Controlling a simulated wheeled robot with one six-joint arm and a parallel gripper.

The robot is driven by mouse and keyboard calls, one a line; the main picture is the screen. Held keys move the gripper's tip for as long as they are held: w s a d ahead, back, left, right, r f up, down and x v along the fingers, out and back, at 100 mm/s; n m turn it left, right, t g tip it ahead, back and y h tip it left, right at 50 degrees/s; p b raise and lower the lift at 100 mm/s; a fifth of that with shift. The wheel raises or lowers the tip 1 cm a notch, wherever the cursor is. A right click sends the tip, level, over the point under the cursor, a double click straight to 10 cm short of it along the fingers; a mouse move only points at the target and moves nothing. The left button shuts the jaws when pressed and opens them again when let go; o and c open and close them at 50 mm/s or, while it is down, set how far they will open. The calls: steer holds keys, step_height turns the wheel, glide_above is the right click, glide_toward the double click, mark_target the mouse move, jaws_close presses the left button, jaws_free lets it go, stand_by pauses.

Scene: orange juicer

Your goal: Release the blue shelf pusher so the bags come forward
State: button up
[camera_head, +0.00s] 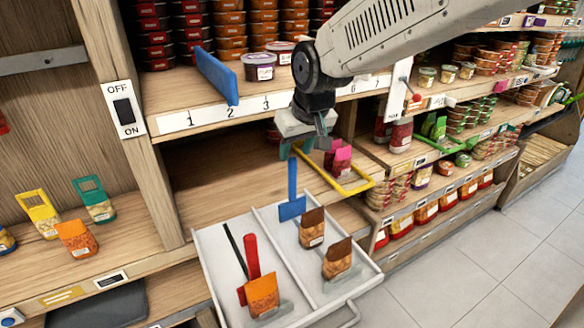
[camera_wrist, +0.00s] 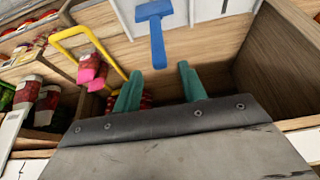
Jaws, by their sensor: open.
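The blue shelf pusher (camera_head: 292,196), a flat paddle with an upright handle, stands in the right compartment of the white tray (camera_head: 217,262), behind two brown-topped bags (camera_head: 312,232) (camera_head: 338,262). It also shows in the wrist view (camera_wrist: 156,35), with its handle pointing toward my fingers. My gripper (camera_head: 296,152) is open, with its teal fingers near the top of the handle. In the wrist view the handle's end lies just beyond the gap between the fingertips (camera_wrist: 159,72). Nothing is held. I cannot tell the exact distance between fingers and handle.
A red pusher (camera_head: 252,257) and an orange bag (camera_head: 262,292) are in the tray's left compartment. A yellow frame (camera_head: 352,187) with a pink bag (camera_head: 341,160) is to the right. A blue divider (camera_head: 216,77) stands on the numbered shelf above. The floor at right is clear.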

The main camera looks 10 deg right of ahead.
mark_target(291, 168)
steer(key=x, duration=0.7)
steer(key=shift+w+f, duration=0.1)
steer(key=shift+f, duration=0.3)
